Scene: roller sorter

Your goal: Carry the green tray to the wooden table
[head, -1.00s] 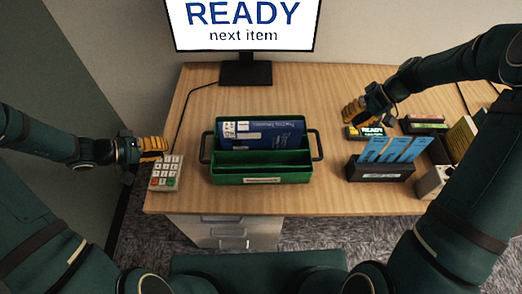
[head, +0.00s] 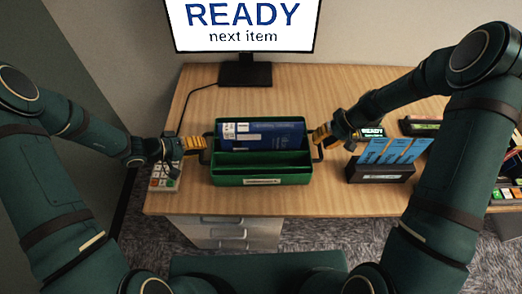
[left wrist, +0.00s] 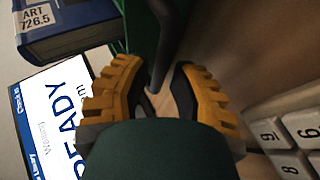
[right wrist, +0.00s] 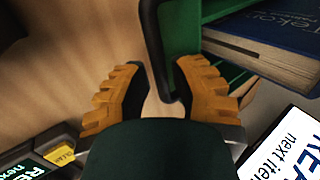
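The green tray (head: 262,180) stands on the wooden table (head: 330,90), with a blue book (head: 262,134) lying in its rear part. It has a dark handle at each end. My left gripper (head: 203,144) is at the tray's left handle; in the left wrist view the handle (left wrist: 163,45) runs between its open orange fingers (left wrist: 165,90). My right gripper (head: 318,138) is at the right handle; in the right wrist view that handle (right wrist: 155,45) lies between its open fingers (right wrist: 160,92), nearer the right one. Neither gripper is closed on a handle.
A white keypad (head: 163,178) sits just left of the tray, under my left wrist. A black holder with blue cards (head: 385,160) stands to the right. A monitor (head: 245,30) stands behind. More items lie at the far right. The table front is clear.

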